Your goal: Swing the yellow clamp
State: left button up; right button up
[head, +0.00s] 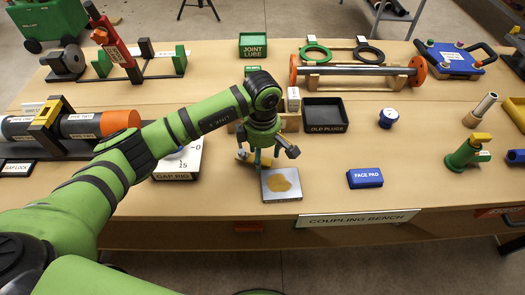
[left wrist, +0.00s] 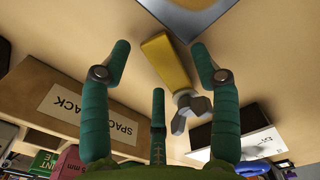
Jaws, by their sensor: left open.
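A yellow piece with a grey winged end (left wrist: 168,62) lies between the fingers of my left gripper (left wrist: 161,58) in the left wrist view. In the head view it shows as a small yellow bar (head: 244,157) beside the fingers. My left gripper (head: 270,160) is open and points down over the bench; I see no finger closed on the piece. My right gripper is not in view.
A metal plate with a tan patch (head: 281,196) lies close in front of the gripper. The spacer rack (left wrist: 40,90) stands beside it. The gap rig box (head: 180,165) is to the left, a blue face pad (head: 365,178) to the right. A black tray (head: 325,113) stands behind.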

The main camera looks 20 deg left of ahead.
pick_arm(q)
jog(key=c, duration=1.1)
grip_shut()
jog(key=shift+w+a+f+n+b, duration=0.15)
jog(key=shift+w+n+b, duration=0.4)
jog(key=shift+n+b, duration=0.45)
jog(key=n+b, duration=0.1)
jog(key=w+n, duration=0.1)
jog(key=shift+a+n+b, duration=0.25)
jog(key=shift+n+b, duration=0.05)
jog(key=shift+b, duration=0.05)
jog(key=n, duration=0.1)
jog(key=w+a+n+b, duration=0.1)
jog(key=n, duration=0.1)
jog(key=shift+w+b, duration=0.2)
jog(key=shift+b, duration=0.1)
jog(key=shift+w+a+n+b, duration=0.2)
jog(key=shift+a+n+b, duration=0.05)
jog(key=shift+n, duration=0.55)
jog(key=shift+w+a+n+b, duration=0.2)
jog(key=shift+a+n, duration=0.05)
jog(key=shift+n, duration=0.55)
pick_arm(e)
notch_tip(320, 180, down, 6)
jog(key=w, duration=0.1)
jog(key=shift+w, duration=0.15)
